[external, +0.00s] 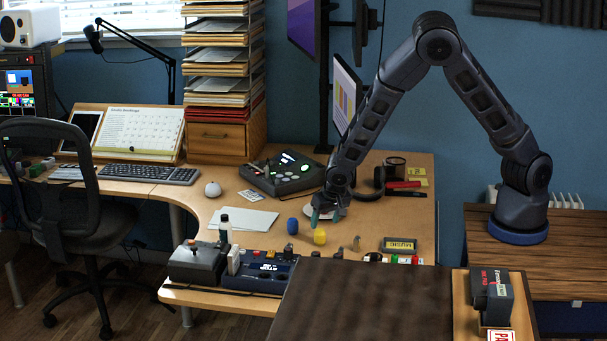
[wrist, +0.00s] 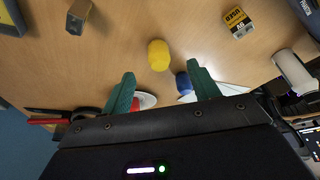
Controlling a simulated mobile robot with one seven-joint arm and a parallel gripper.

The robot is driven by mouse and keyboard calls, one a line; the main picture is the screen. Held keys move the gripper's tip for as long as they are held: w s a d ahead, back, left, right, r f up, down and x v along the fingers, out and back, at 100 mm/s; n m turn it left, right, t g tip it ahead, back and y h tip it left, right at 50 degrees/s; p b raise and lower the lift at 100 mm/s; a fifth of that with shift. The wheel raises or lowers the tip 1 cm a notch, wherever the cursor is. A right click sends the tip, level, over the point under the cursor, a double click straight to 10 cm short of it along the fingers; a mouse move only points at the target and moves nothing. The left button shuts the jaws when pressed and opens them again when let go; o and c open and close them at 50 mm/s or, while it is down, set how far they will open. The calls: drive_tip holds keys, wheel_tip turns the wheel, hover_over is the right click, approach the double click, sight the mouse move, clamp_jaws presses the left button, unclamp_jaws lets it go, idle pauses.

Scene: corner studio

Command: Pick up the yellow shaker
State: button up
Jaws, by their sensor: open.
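The yellow shaker (external: 319,237) stands on the wooden desk, just right of a small blue shaker (external: 292,226). In the wrist view the yellow shaker (wrist: 159,55) lies beyond my fingertips, roughly between their lines, and the blue shaker (wrist: 183,84) is closer, partly beside the right finger. My gripper (external: 326,216) is above the desk, close to the yellow shaker and apart from it. In the wrist view its two green fingers (wrist: 160,82) are spread wide with nothing held between them.
A white round dish (external: 318,212) sits under my gripper. A control box (external: 257,272) and a white bottle (external: 225,229) are to the left. A dark panel (external: 360,300) is in front.

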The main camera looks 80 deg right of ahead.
sight(321, 231)
drive_tip(key=x, duration=0.3)
drive_tip(key=shift+d+f, duration=0.1)
drive_tip(key=shift+f, duration=0.1)
drive_tip(key=shift+d+x, duration=0.2)
drive_tip(key=shift+x, duration=0.9)
drive_tip(key=shift+d+x, duration=0.2)
drive_tip(key=shift+x, duration=0.9)
drive_tip(key=shift+w+d+f, duration=0.1)
drive_tip(key=shift+w+f, duration=0.15)
drive_tip(key=shift+w, duration=0.05)
drive_tip(key=c, duration=1.1)
